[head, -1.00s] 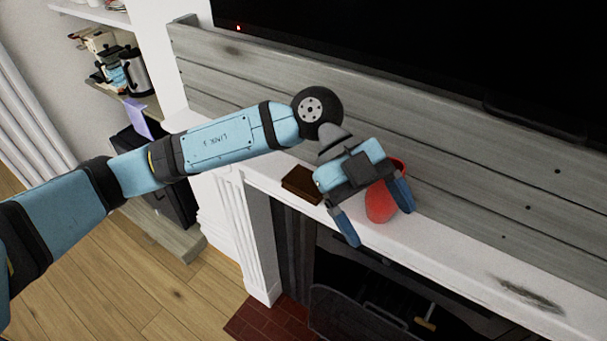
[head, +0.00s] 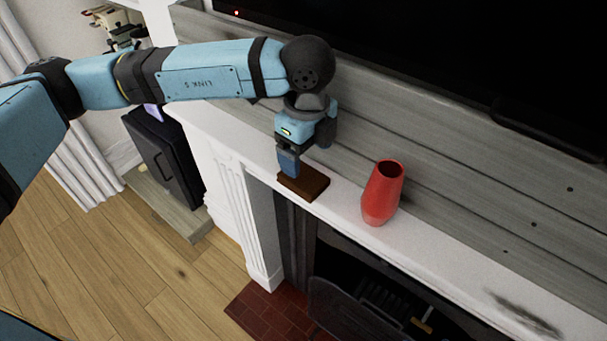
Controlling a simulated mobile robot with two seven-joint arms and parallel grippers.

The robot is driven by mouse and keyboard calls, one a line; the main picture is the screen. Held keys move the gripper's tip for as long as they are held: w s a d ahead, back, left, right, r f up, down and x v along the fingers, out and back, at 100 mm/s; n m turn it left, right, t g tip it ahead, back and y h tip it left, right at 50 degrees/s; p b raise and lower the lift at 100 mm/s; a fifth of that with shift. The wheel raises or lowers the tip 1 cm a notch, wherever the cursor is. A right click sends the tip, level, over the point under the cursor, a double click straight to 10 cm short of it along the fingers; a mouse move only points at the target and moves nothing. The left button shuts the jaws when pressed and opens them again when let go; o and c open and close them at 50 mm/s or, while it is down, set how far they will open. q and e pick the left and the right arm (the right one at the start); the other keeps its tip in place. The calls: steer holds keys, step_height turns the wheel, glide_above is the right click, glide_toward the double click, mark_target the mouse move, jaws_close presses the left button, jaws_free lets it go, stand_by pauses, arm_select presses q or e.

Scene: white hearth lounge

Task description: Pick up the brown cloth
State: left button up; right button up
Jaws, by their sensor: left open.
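The brown cloth (head: 306,185) is a small, dark brown, folded block lying flat on the white mantel shelf, at the middle of the head view. My left gripper (head: 306,160) points down at it from above. One blue finger is at the cloth's left side and the other is farther back, partly hidden behind the gripper body. The gripper is open. I cannot tell whether a finger touches the cloth. My right gripper is not in view.
A red vase (head: 383,192) stands upright on the mantel (head: 440,243), just right of the cloth. Grey wooden planks (head: 450,150) rise behind the shelf, below a black screen (head: 480,60). The fireplace opening lies below.

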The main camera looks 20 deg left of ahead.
mark_target(307, 178)
arm_select(q)
steer(key=shift+w+f, duration=0.1)
steer(key=shift+f, duration=0.85)
steer(key=shift+f+p, duration=0.5)
steer(key=shift+f, duration=0.05)
step_height(307, 178, down, 4)
steer(key=shift+w+f+p, duration=0.1)
steer(key=shift+p, duration=0.5)
steer(key=shift+c, duration=0.8)
steer(key=c, duration=0.6)
